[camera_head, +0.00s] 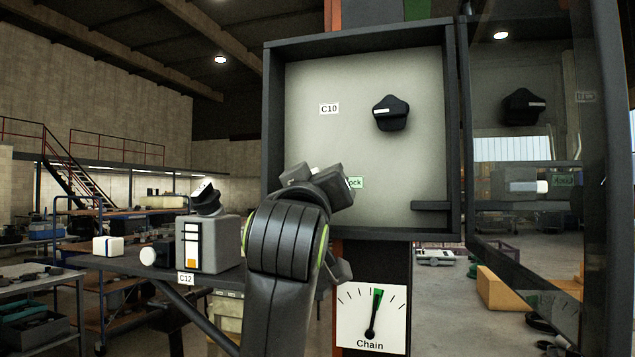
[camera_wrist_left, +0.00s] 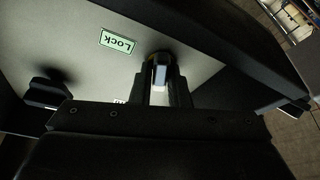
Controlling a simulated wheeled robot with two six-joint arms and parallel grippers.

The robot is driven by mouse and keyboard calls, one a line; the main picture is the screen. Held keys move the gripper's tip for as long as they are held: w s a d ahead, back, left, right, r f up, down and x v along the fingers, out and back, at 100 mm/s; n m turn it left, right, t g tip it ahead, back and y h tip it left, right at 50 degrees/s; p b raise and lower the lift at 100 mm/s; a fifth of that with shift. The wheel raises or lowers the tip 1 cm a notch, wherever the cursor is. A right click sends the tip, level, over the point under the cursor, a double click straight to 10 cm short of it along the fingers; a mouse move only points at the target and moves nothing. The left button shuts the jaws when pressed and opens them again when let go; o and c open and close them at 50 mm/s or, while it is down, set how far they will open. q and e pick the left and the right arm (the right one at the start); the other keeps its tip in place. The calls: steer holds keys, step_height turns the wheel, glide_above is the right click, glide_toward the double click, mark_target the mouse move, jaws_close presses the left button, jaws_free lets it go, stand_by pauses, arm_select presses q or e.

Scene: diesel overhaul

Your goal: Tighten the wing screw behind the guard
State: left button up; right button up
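A shallow dark-framed box (camera_head: 455,120) with a pale back panel stands open; its glass guard (camera_head: 520,225) is swung out to the right. A green-edged "Lock" label (camera_head: 356,183) is on the panel, partly behind my left arm; it also shows in the wrist view (camera_wrist_left: 118,42). My left gripper (camera_head: 315,174) is at the panel's lower left. In the wrist view its dark fingers flank a small dark piece with a pale bar, seemingly the wing screw (camera_wrist_left: 160,72), with no clear gap. The head view hides most of that screw. My right gripper is out of view.
A black winged knob (camera_head: 391,113) marked C10 sits higher on the panel. A small ledge (camera_head: 431,206) juts out at lower right. Below is a "Chain" dial (camera_head: 371,318), needle near its green band. A grey C12 unit (camera_head: 208,243) stands on the left bench.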

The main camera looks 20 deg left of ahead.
arm_select(q)
jaws_close()
steer(key=m+h, duration=0.1)
steer(key=m, duration=0.2)
steer(key=shift+t, duration=0.3)
steer(key=m+h, duration=0.2)
steer(key=m, duration=0.1)
steer(key=shift+m, duration=0.4)
steer(key=m+h, duration=0.1)
steer(key=m, duration=0.2)
steer(key=m+h, duration=0.2)
steer(key=m, duration=0.2)
steer(key=shift+r+g, duration=0.1)
steer(key=shift+g, duration=0.3)
steer(key=shift+h, duration=0.3)
